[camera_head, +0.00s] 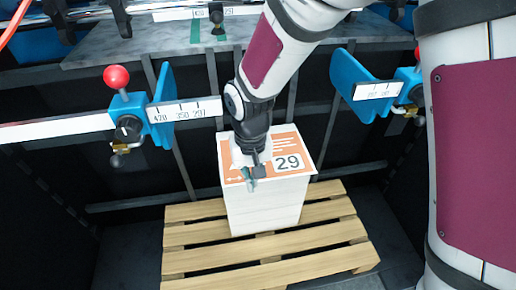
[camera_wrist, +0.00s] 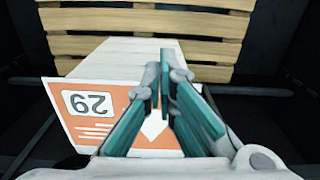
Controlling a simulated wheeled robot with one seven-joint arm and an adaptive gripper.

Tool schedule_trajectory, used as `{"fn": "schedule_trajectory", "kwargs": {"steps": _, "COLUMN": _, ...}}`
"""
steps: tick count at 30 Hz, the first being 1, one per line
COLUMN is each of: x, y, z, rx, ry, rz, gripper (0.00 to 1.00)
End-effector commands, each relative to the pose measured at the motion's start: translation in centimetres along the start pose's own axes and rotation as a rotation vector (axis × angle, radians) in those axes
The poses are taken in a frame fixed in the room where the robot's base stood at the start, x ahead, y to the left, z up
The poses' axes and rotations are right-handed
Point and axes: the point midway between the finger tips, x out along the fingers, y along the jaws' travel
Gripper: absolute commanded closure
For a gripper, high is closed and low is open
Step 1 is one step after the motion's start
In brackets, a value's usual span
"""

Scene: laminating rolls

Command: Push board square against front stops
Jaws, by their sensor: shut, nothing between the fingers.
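A pale block or stack of boards (camera_head: 262,206) stands on a wooden pallet (camera_head: 265,262), its faint side lines suggesting layers. Its top carries an orange and white label marked 29 (camera_head: 287,162), seen upside down in the wrist view (camera_wrist: 88,103). My gripper (camera_head: 252,178) points down over the near left part of the label; I cannot tell whether it touches. In the wrist view its teal-padded fingers (camera_wrist: 165,82) are together and empty. The fingers and wrist hide part of the label and top. I cannot clearly identify which parts are the front stops.
Blue guides with red knobs flank the stack at left (camera_head: 163,108) and right (camera_head: 360,88). White scale rails (camera_head: 55,130) run beside them. A grey plate (camera_head: 150,45) lies behind, with black clamps above it. Pallet slats are bare in front of the stack.

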Motion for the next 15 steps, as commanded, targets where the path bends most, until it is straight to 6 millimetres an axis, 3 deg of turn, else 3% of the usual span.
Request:
{"fn": "schedule_trajectory", "kwargs": {"steps": 8, "x": 2.6, "y": -0.5, "z": 0.0, "rx": -0.006, "ry": -0.01, "rz": 0.001, "gripper": 1.0}}
{"fn": "schedule_trajectory", "kwargs": {"steps": 15, "x": 7.1, "y": -0.5, "z": 0.1, "rx": -0.006, "ry": -0.011, "rz": 0.001, "gripper": 1.0}}
